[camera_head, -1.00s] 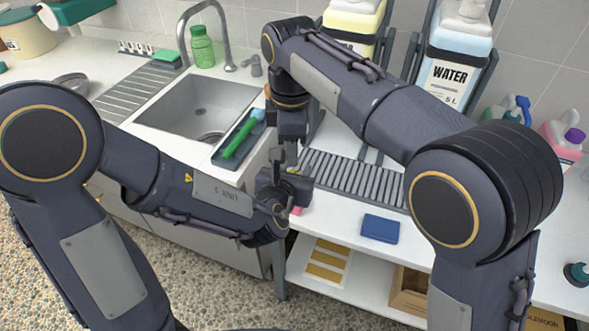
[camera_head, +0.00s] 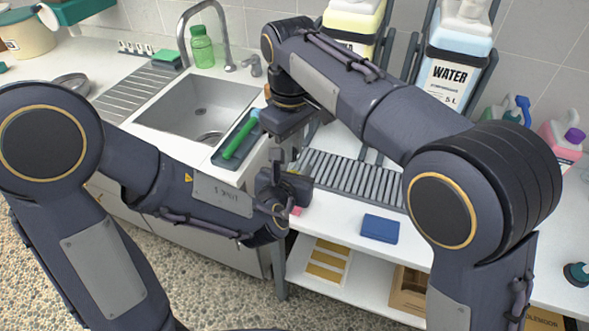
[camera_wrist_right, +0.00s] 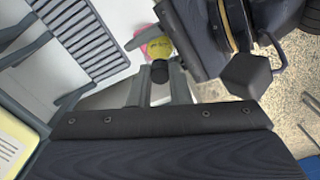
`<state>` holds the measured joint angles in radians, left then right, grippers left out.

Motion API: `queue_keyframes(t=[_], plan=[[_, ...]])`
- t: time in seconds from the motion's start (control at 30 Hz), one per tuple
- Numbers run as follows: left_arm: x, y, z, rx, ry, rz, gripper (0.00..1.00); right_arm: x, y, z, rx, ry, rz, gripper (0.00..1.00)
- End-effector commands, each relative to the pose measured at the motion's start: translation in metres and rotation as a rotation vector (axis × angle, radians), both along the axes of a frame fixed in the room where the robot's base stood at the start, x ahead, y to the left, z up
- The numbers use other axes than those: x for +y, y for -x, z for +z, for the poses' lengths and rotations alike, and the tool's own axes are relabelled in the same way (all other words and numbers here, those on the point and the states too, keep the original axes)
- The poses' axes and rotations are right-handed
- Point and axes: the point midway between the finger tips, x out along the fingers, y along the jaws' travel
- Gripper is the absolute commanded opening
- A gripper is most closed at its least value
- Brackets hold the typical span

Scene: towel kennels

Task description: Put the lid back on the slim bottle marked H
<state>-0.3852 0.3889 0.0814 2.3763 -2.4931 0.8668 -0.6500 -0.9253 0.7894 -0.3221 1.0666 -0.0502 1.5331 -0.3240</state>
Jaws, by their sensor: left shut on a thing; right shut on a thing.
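My right gripper (camera_head: 277,152) hangs pointing down just above my left gripper (camera_head: 289,188), near the front edge of the counter. In the right wrist view, my right gripper (camera_wrist_right: 160,84) is shut on a small black lid (camera_wrist_right: 160,71). Beyond the lid is a small yellow round thing (camera_wrist_right: 159,48), which seems to be part of the bottle, beside my left gripper. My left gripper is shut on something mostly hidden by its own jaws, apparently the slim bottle. I cannot read an H. I cannot tell whether lid and bottle touch.
A pink patch (camera_head: 297,211) shows below my left gripper. A sink (camera_head: 196,110) and a tray with a green-handled brush (camera_head: 240,140) are to the left. A grey slatted rack (camera_head: 352,176) and a blue block (camera_head: 380,229) are to the right. A large water container (camera_head: 447,75) stands behind.

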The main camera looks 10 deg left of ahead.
Motion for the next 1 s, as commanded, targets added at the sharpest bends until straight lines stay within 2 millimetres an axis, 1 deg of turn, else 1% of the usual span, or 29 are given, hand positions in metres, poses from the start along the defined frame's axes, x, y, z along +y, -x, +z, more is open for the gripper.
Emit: queue_keyframes(t=[0.03,0.1,0.23,0.37,0.4,0.6,0.87,0.97,1.0], plan=[[0.0,0.0,0.0,-0.001,0.0,0.0,0.0,0.0,0.001,0.0,0.0,0.001,-0.114,0.0],[0.0,0.0,0.0,-0.001,0.0,0.0,0.0,0.0,0.0,0.0,-0.001,0.001,-0.281,0.0],[0.0,0.0,0.0,-0.001,0.0,0.0,0.0,0.0,0.0,-0.001,-0.001,0.001,-0.517,0.0],[0.0,0.0,0.0,-0.001,0.0,0.0,0.0,0.0,0.0,0.0,-0.002,0.0,-0.515,0.0],[0.0,0.0,0.0,-0.001,0.0,0.0,0.0,0.0,0.0,0.0,-0.002,0.0,-0.514,0.18],[0.0,0.0,0.0,-0.001,0.0,0.0,0.0,0.0,0.0,0.0,-0.002,0.0,-0.513,0.42],[0.0,0.0,0.0,-0.001,0.0,0.0,0.0,0.0,0.0,0.0,-0.002,0.0,-0.512,0.42],[0.0,0.0,0.0,-0.001,0.0,0.0,0.0,0.001,0.0,0.006,-0.003,-0.001,-0.512,0.42],[0.0,0.0,0.0,-0.001,0.0,0.0,0.0,0.001,-0.001,0.011,-0.004,-0.003,-0.512,0.42]])
